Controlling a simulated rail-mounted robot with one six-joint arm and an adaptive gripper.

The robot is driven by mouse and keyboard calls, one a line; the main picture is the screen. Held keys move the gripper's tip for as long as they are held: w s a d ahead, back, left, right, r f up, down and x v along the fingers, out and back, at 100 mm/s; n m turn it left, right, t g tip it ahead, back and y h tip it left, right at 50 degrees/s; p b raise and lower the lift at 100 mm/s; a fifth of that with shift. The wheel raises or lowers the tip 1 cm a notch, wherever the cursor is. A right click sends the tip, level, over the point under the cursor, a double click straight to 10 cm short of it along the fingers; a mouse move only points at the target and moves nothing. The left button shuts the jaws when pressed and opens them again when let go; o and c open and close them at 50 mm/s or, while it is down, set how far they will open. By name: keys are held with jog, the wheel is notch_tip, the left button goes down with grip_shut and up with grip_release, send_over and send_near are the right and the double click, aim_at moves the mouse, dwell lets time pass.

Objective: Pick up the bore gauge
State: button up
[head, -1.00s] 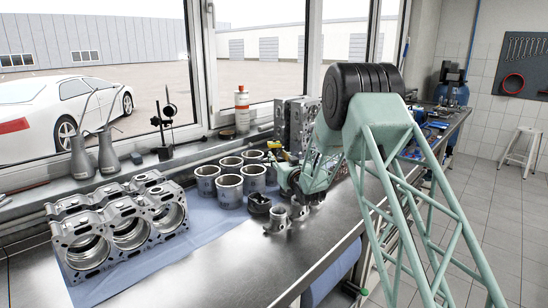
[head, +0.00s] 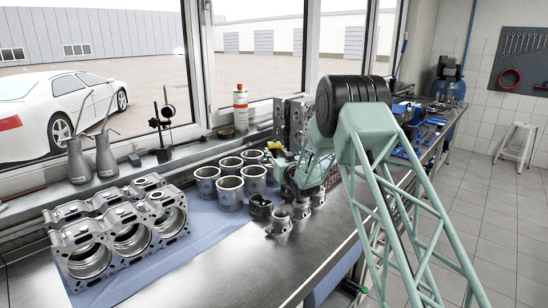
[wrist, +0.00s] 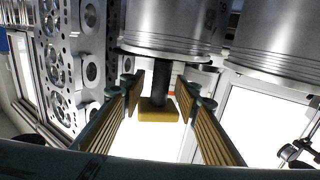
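A dark upright shaft with a yellow block (wrist: 158,111) at its end, which looks like the bore gauge, shows in the middle of the wrist view. My gripper (wrist: 163,86) has its two ribbed, gold-padded fingers apart on either side of it, with a gap visible on both sides. In the head view, a small yellow part (head: 273,146) shows beside my gripper (head: 284,164), close behind the grey cylinder sleeves. My arm hides most of that area, so the gauge's full shape cannot be seen.
Several cylinder sleeves (head: 230,188) stand on a blue cloth close to my gripper. Pistons (head: 279,222) stand in front. An engine block (head: 120,232) lies at left, and cylinder heads (head: 290,118) stand behind. A dial stand (head: 163,120) is on the sill. The front bench is clear.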

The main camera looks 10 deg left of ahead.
aim_at(277, 147)
dwell(0.3)
grip_shut()
jog(key=shift+r, duration=0.2)
jog(key=shift+r+p, duration=0.45)
jog(key=shift+r, duration=1.2)
jog(key=s+d+r+p, duration=0.1)
jog(key=s+d, duration=0.2)
jog(key=s, duration=1.2)
jog(key=shift+s+r, duration=0.2)
jog(key=shift+s, duration=0.15)
jog(key=shift+r, duration=0.2)
jog(key=shift+r, duration=0.75)
